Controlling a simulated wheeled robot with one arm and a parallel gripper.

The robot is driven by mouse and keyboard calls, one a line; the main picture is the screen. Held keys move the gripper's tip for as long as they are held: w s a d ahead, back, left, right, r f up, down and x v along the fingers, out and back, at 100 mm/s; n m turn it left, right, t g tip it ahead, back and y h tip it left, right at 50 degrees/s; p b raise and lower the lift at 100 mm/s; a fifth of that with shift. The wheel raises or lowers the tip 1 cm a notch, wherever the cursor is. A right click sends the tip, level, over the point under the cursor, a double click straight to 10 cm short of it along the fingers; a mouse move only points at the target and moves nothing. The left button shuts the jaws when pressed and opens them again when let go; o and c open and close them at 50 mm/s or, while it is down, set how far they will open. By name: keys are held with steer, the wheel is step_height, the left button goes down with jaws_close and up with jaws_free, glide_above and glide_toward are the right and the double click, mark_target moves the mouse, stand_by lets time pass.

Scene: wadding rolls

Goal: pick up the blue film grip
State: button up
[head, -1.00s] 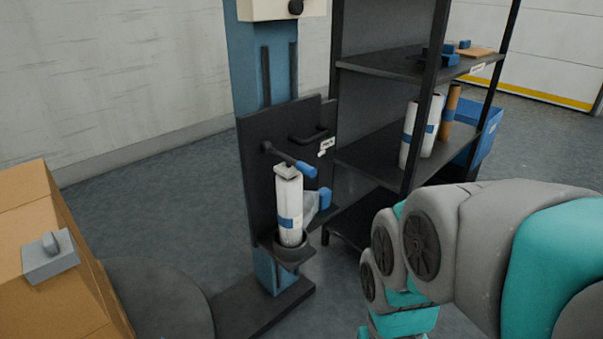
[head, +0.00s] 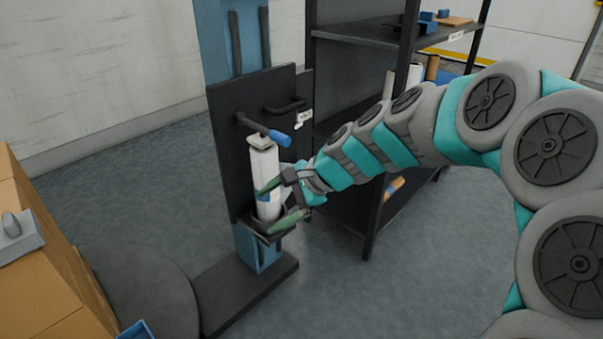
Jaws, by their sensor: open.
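A white film roll (head: 264,165) with a blue band stands upright in a dark cup on the black panel of a blue post. The blue film grip is not clearly visible now; my gripper and wrist cover the roll's right side, where it hung on the clear film. My gripper (head: 267,212) is open, one finger above the other. Its fingers reach across the lower part of the roll in the picture; I cannot tell whether they touch it, or whether the grip is between them.
A black lever with a blue end (head: 279,138) sticks out above the roll. A dark shelf rack (head: 365,40) stands to the right, behind my arm. Cardboard boxes (head: 40,270) are at left. Grey floor (head: 130,190) lies open between.

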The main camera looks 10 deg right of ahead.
steer(key=w+d+f+m+t+b, duration=0.1)
steer(key=w+d+f+m+t, duration=0.15)
steer(key=w+d+m, duration=0.65)
steer(key=w+d+f+m+t+b, duration=0.1)
steer(key=w+d+m+t, duration=0.4)
steer(key=w, duration=0.6)
steer(key=shift+g+h, duration=0.4)
steer(key=shift+g, duration=0.35)
steer(key=shift+d+f+x, duration=0.1)
steer(key=shift+d+x, duration=0.05)
steer(key=shift+x, duration=0.95)
steer(key=shift+d+f+x, duration=0.1)
steer(key=shift+d+x, duration=0.1)
steer(key=shift+x, duration=0.9)
steer(key=shift+d+f+x, duration=0.1)
steer(key=shift+d+x, duration=0.05)
steer(key=shift+x, duration=0.95)
steer(key=shift+w, duration=0.2)
steer(key=shift+c, duration=0.2)
jaws_close()
steer(key=shift+r, duration=0.15)
